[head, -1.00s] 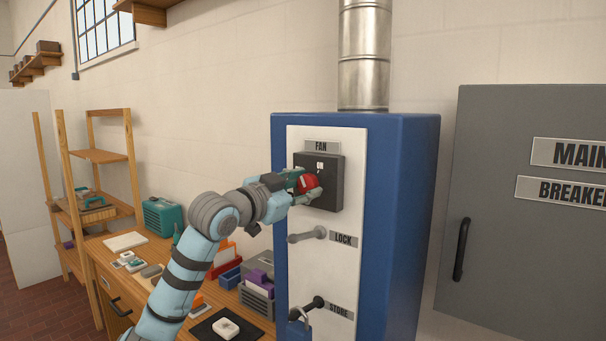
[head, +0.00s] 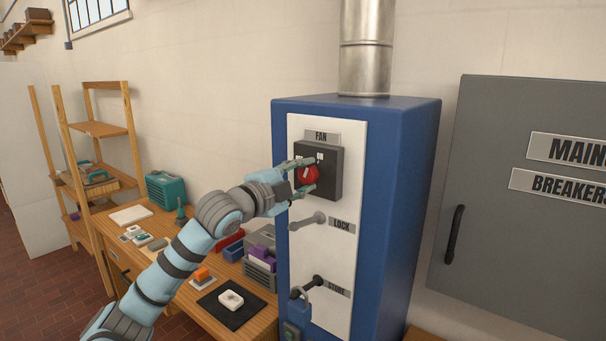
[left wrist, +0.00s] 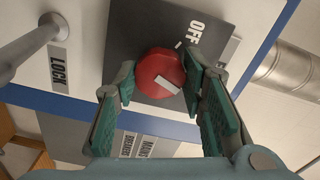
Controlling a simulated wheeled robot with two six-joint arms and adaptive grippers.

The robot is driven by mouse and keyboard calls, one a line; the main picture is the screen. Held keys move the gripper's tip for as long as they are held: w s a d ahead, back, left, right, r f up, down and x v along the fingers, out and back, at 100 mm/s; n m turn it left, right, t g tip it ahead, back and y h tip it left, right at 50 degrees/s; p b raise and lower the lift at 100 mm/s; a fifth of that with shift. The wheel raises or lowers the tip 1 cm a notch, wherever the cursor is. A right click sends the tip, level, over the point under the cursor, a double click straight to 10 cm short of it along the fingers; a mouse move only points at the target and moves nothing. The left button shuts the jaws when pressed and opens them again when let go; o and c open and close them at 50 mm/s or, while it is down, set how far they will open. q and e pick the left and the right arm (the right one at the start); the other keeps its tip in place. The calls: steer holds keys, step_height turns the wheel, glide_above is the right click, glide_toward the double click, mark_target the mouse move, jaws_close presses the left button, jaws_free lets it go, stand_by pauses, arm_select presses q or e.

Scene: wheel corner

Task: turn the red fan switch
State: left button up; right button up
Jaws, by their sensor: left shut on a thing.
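The red fan switch (head: 308,174) is a round knob with a white pointer mark, on a dark grey box (head: 329,178) under the FAN label (head: 321,136). My left gripper (head: 302,177) is at the knob, one finger above it and one below. In the left wrist view the red knob (left wrist: 160,73) sits between the two fingertips of my left gripper (left wrist: 157,76), which is shut on it. An OFF label (left wrist: 195,34) shows on the box beside the knob. The pointer lies slanted, not straight at OFF. My right gripper is not in view.
Below the box, a grey LOCK handle (head: 308,221) and a dark STORE handle (head: 307,286) stick out of the white panel (head: 344,240) of the blue cabinet (head: 398,215). A cluttered wooden bench (head: 247,313) stands to the left. A grey breaker cabinet (head: 490,240) is at right.

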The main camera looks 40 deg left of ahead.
arm_select(q)
steer(key=shift+m, duration=0.5)
steer(key=o, duration=1.1)
steer(key=shift+o, duration=0.2)
